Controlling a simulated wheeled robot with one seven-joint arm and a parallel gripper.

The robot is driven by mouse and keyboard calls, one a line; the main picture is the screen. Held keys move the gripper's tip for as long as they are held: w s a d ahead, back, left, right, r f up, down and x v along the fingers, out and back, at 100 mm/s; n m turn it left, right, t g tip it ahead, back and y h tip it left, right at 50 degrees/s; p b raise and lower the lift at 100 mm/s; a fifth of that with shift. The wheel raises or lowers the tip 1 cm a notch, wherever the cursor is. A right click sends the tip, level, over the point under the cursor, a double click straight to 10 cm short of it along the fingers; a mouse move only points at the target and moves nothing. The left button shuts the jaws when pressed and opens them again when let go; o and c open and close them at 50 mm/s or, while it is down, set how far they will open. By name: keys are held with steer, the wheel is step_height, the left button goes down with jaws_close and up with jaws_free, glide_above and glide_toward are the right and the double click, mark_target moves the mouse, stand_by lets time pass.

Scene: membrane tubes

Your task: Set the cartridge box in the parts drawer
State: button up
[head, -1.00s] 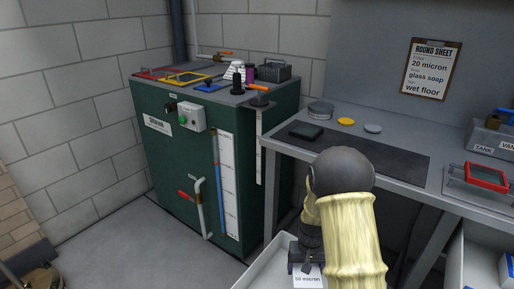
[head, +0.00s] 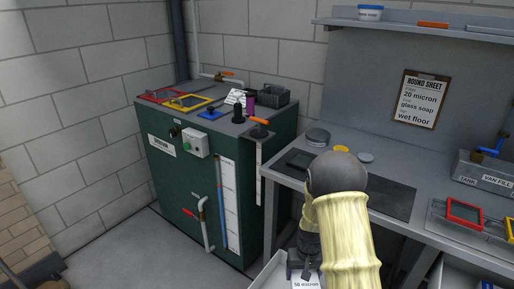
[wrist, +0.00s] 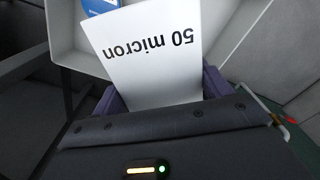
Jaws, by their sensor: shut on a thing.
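The cartridge box (wrist: 155,60) is white with "50 micron" on its face. My gripper (wrist: 163,95) is shut on it, with a purple finger at each side. In the head view its labelled face (head: 306,283) shows at the bottom edge, below my dark gripper (head: 303,266). The white parts drawer (head: 266,272) is partly cut off at the bottom of the head view. In the wrist view a drawer wall (wrist: 235,22) shows behind the box. I cannot tell whether the box touches the drawer floor. My arm hides part of the drawer.
A blue item (wrist: 98,7) lies beyond the box inside the drawer. The grey workbench (head: 390,225) stands behind my arm, with a dark mat and small discs. A green cabinet (head: 180,190) stands to the left. The floor (head: 135,245) before it is clear.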

step_height(320, 180, up, 19)
steer(key=s+p, duration=0.1)
steer(key=p, duration=2.2)
steer(key=shift+s+f, duration=0.2)
steer(key=shift+s, duration=0.15)
steer(key=shift+d+f, duration=0.1)
